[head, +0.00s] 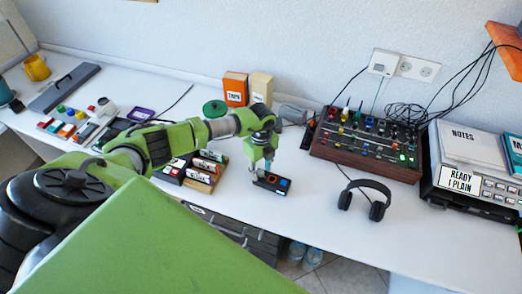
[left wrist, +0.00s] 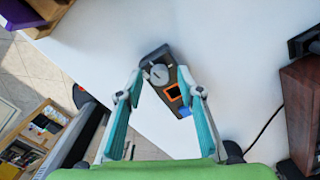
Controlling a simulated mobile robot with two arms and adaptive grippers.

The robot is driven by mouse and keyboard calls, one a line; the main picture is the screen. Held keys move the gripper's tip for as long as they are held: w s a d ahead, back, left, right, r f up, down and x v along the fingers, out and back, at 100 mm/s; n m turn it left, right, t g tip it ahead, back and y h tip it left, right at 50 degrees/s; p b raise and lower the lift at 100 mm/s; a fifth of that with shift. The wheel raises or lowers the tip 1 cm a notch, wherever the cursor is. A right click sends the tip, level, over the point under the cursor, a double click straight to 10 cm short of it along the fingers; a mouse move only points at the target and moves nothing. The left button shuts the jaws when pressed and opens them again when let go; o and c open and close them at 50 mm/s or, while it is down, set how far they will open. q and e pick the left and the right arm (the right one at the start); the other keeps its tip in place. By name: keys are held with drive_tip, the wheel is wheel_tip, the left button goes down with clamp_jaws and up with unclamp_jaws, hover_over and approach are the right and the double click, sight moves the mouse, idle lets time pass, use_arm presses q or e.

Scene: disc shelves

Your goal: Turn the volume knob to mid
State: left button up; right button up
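A small dark box (left wrist: 172,84) lies on the white desk below my left gripper. On it are a round grey knob (left wrist: 157,72), an orange-framed dark square (left wrist: 173,93) and a blue button (left wrist: 184,112). In the head view the box (head: 272,183) shows near the middle of the desk, with its knob end hidden by the gripper. My left gripper (left wrist: 160,84) is open and points down, its fingertips apart on either side of the box in the wrist view. Contact cannot be told. It also shows in the head view (head: 260,168). My right gripper is not in view.
A wooden-sided mixer (head: 365,165) stands behind and right of the box, with headphones (head: 366,195) in front of it. A tray of labelled cylinders (head: 205,172) lies just left. Orange and cream boxes (head: 235,88) stand behind.

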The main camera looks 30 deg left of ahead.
use_arm(q)
clamp_jaws()
drive_tip(key=shift+m, duration=0.3)
